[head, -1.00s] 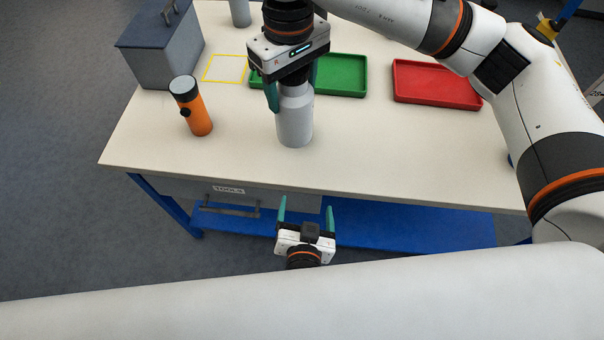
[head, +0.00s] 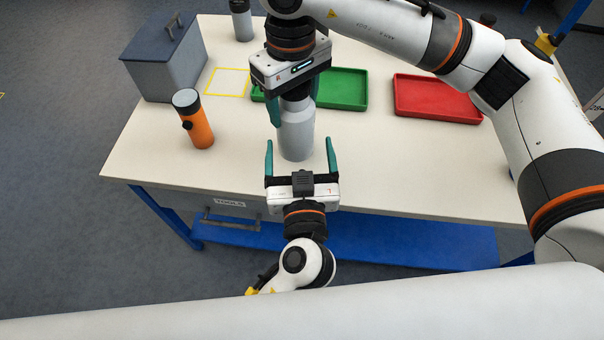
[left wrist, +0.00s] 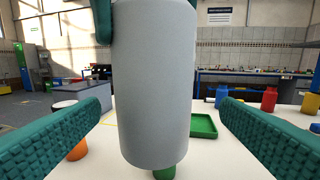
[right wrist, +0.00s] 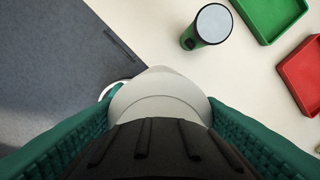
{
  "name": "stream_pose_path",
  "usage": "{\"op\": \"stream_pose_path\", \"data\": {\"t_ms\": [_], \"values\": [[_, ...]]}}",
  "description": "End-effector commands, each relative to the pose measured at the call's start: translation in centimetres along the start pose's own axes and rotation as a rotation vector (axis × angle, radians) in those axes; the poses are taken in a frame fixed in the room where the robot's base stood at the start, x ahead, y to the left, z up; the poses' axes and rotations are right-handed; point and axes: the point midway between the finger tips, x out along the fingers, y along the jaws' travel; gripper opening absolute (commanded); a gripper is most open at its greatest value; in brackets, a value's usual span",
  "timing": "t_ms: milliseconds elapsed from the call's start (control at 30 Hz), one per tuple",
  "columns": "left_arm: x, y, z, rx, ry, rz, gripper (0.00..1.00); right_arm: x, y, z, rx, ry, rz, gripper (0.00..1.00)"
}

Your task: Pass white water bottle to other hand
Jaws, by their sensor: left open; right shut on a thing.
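The white water bottle (head: 296,138) hangs upright near the front edge of the table. My right gripper (head: 293,100) is above it, shut on its upper part; the right wrist view shows the bottle's pale shoulder (right wrist: 160,88) between the fingers and a dark ridged cap (right wrist: 150,148). My left gripper (head: 300,145) is open, its fingers pointing at the bottle's lower body from the front. In the left wrist view the bottle (left wrist: 153,85) stands between the two spread fingers, with gaps on both sides. Its bottom edge shows there, apparently clear of the table.
An orange flashlight (head: 196,122) stands left of the bottle. A grey toolbox (head: 160,65), a yellow-outlined square (head: 228,82), a green tray (head: 343,88) and a red tray (head: 437,98) lie farther back. A green cylinder (right wrist: 208,25) stands beyond the bottle. The front right tabletop is clear.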

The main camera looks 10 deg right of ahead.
Motion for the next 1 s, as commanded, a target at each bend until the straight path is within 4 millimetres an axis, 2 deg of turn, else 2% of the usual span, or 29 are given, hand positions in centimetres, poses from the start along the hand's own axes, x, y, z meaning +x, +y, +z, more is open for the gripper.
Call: {"op": "stream_pose_path", "data": {"t_ms": [100, 300, 667, 900, 1000], "values": [[2.0, 0.0, 0.1, 0.002, -0.003, 0.001, 0.86, 0.0, 0.0, 0.0, 0.0, -0.001, 0.0, 0.2], [3.9, 0.0, 0.0, 0.002, 0.0, 0.0, 0.86, 0.0, 0.0, 0.0, 0.0, -0.001, 0.0, 0.2], [4.3, 0.0, -0.1, 0.002, 0.001, -0.001, 0.86, 0.0, 0.0, 0.0, 0.0, -0.001, 0.0, 0.2], [4.2, -0.1, -0.1, 0.002, 0.001, -0.002, 0.47, 0.0, 0.0, 0.0, -0.001, -0.002, 0.001, 0.2], [4.2, -0.2, 0.0, 0.001, 0.0, -0.005, 0.34, -0.1, 0.1, 0.1, -0.001, -0.003, 0.003, 0.2]]}}
